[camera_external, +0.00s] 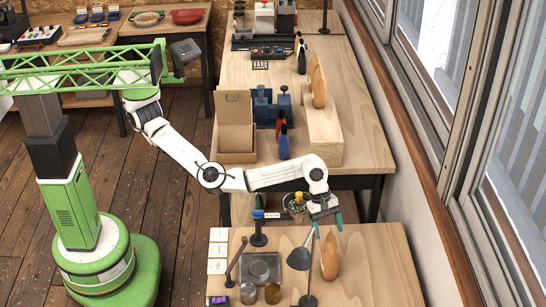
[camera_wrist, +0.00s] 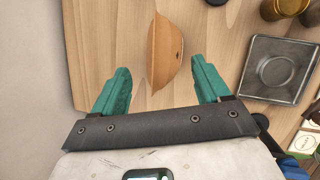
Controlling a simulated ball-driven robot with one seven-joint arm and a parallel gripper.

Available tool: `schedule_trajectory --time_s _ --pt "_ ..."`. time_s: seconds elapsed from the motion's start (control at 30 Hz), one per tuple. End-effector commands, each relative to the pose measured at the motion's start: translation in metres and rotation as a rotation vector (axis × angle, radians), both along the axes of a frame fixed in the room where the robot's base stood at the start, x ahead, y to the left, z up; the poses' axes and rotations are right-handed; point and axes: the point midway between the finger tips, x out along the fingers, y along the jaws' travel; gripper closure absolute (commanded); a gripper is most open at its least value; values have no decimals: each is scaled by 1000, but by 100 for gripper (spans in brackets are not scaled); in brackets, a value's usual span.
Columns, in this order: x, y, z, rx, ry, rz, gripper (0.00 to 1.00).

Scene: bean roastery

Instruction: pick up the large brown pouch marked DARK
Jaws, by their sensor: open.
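A brown pouch (camera_external: 329,258) stands upright on the near wooden table, close to the black lamp. In the wrist view the pouch (camera_wrist: 165,50) is seen from above, ahead of my fingers and roughly centred between their lines. My gripper (camera_external: 328,225) is open and empty, above the far edge of that table and just beyond the pouch. Its two green fingers also show in the wrist view, apart from the pouch. A second brown pouch (camera_external: 318,80) stands on a wooden block on the far table. I cannot read a DARK mark on either pouch.
The black lamp (camera_external: 304,259) stands left of the near pouch. A square metal tray (camera_external: 260,268) and jars (camera_external: 272,293) lie farther left. The table right of the pouch is clear. The wall and windows are on the right.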

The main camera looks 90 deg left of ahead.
Motion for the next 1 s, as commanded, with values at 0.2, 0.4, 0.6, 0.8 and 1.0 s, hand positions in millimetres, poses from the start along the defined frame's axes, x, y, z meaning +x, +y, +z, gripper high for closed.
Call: schedule_trajectory --time_s 0.2,0.4,0.6,0.8,1.0 --pt "6 -13 -21 -1 3 -1 24" --pt "11 -21 -40 0 1 -1 24" --pt "13 -23 -43 -1 -1 0 24" --pt "12 -22 -43 0 -1 0 24" --pt "12 -22 -45 1 -1 1 24"
